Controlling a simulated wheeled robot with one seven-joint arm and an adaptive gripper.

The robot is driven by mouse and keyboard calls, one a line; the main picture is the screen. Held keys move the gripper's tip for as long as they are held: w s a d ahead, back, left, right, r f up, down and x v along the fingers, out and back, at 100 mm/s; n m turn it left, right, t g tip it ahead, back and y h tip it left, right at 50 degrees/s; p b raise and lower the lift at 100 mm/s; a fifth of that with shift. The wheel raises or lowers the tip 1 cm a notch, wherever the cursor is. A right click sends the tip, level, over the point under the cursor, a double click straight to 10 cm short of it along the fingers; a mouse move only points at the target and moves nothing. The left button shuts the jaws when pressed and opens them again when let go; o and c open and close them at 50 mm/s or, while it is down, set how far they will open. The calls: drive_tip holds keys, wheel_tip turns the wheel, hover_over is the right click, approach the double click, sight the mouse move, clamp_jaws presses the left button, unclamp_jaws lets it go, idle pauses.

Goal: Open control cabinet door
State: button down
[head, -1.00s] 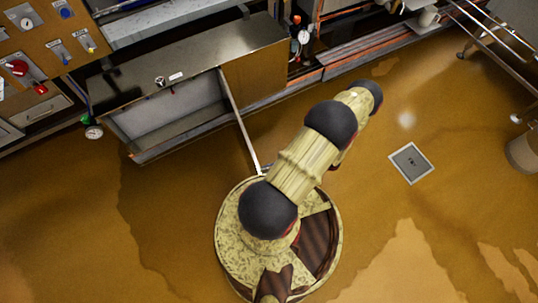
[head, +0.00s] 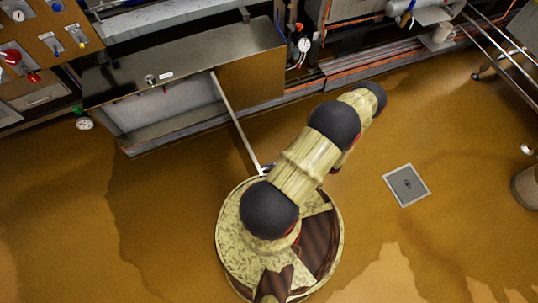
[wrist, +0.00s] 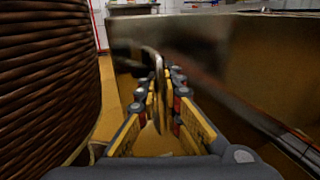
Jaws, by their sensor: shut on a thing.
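The control cabinet (head: 185,62) is a low metal box at the upper left in the head view. Its door (head: 236,122) stands swung out from the front, seen almost edge-on, its free end by my round base. The pale inside (head: 170,103) shows to the left of the door. In the wrist view my gripper (wrist: 165,76) has its yellow-padded fingers closed around a curved metal handle (wrist: 158,88). My arm hides the gripper in the head view. A large metal panel (wrist: 255,65) fills the right of the wrist view.
A control board with gauges and switches (head: 45,40) is at the upper left. Pipes and cable trays (head: 345,75) run right of the cabinet. A metal rail frame (head: 500,50) stands at far right. The floor around the drain cover (head: 406,186) is clear.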

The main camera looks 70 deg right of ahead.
drive_tip(key=c, duration=2.3)
unclamp_jaws()
drive_tip(key=v, duration=1.2)
